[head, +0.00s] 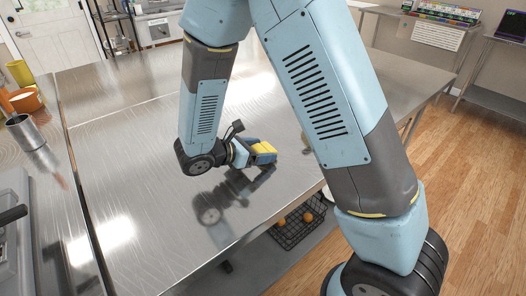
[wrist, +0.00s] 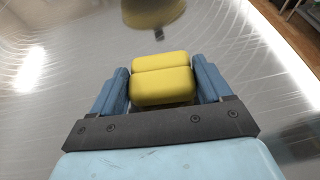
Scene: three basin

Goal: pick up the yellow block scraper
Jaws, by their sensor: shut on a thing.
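The yellow block scraper (wrist: 162,86) is between the two blue fingers of my gripper (wrist: 163,88) in the wrist view. My gripper is shut on it, with a finger against each side.
A metal cup (head: 24,132) and an orange container (head: 25,101) stand at the left. A wire basket (head: 298,225) with orange items is on the shelf below. Wooden floor (head: 470,190) lies at the right.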

